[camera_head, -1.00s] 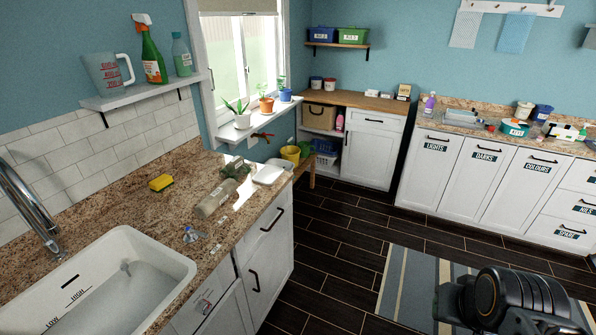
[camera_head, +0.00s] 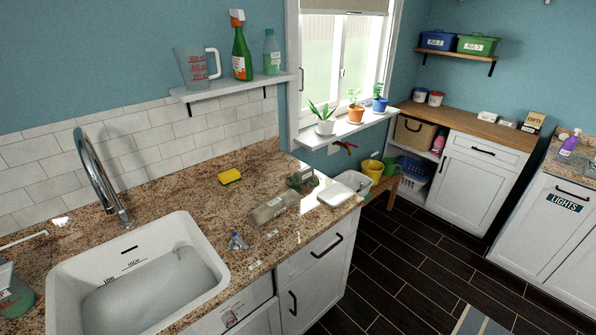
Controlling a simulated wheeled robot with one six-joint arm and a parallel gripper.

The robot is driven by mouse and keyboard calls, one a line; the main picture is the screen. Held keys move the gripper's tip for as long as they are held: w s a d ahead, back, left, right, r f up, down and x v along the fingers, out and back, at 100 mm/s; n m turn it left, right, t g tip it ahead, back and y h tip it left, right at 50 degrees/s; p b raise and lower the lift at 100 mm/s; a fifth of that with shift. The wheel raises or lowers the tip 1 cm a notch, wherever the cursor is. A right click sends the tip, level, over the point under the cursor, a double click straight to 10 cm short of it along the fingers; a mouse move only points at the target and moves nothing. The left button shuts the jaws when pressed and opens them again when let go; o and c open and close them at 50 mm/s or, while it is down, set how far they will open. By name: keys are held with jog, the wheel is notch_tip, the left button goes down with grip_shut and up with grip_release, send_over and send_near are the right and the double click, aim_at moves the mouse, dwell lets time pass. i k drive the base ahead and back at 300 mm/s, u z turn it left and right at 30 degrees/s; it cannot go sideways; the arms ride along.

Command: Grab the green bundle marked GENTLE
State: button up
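A dark green bundle (camera_head: 301,179) lies on the granite counter toward its right end, with a small pale label too small to read. It sits just behind a clear, tilted-looking bottle (camera_head: 270,209) lying on its side, and left of a white lidded box or tray (camera_head: 337,194). I cannot tell whether the bundle and bottle touch. My gripper is not in view.
A white sink (camera_head: 137,278) holding water, with a chrome faucet (camera_head: 97,175), fills the counter's left part. A yellow sponge (camera_head: 230,176) and a small blue-and-clear item (camera_head: 237,241) lie between. A wall shelf (camera_head: 232,87) hangs above. Dark floor (camera_head: 400,265) is open at right.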

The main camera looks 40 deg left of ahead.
aim_at(300, 180)
jog(key=u, duration=0.45)
jog(key=i, duration=1.15)
jog(key=u, duration=1.65)
jog(key=i, duration=0.7)
jog(key=u, duration=0.8)
